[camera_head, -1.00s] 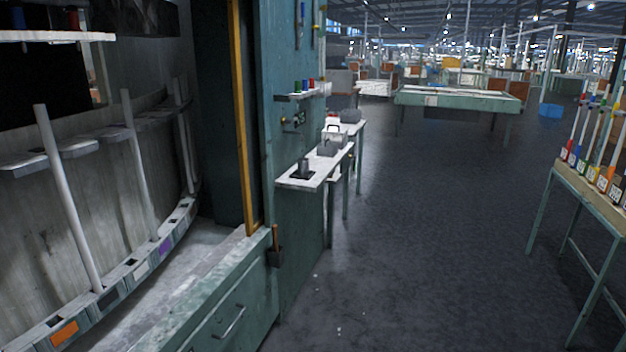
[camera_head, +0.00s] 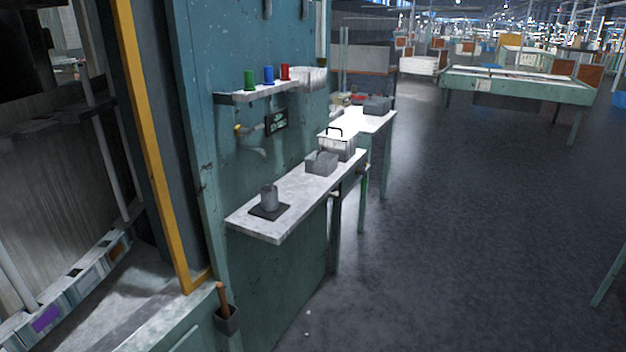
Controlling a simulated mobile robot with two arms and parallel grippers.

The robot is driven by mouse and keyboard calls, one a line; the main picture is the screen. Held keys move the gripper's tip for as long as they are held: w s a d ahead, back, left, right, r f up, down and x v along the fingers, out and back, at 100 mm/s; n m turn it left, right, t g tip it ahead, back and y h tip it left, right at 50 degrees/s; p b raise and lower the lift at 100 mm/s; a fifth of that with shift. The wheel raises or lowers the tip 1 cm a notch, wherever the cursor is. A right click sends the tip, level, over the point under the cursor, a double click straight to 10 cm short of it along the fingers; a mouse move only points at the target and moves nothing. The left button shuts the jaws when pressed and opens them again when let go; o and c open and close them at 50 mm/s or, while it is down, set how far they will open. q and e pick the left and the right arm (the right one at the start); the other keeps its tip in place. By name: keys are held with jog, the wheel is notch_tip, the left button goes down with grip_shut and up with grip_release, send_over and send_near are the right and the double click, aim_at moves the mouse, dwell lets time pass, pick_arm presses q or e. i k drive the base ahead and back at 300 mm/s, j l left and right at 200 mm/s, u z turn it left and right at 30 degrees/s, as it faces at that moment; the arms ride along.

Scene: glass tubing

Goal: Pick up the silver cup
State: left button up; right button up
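The silver cup (camera_head: 269,197) stands upright on a dark square pad (camera_head: 270,211) near the front end of a narrow white shelf (camera_head: 248,227). The shelf is fixed along the side of a teal cabinet wall. The cup is small and grey, and nothing covers it. Neither of my grippers shows in the head view.
Behind the cup on the shelf are a grey block-like holder (camera_head: 322,162) and a white box with a dark handle (camera_head: 336,146). A small upper shelf (camera_head: 262,92) holds green, blue and red spools. A holder with a wooden handle (camera_head: 227,318) hangs at the cabinet corner. Floor (camera_head: 430,250) right of the shelf is clear.

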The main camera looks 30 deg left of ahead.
aim_at(270, 198)
jog(key=i+l+u, duration=0.1)
jog(key=i+u, duration=0.25)
jog(key=i+l+u, duration=0.2)
jog(key=i+u, duration=0.2)
jog(key=i, duration=0.15)
jog(key=i+l+u, duration=0.35)
jog(key=i, duration=0.1)
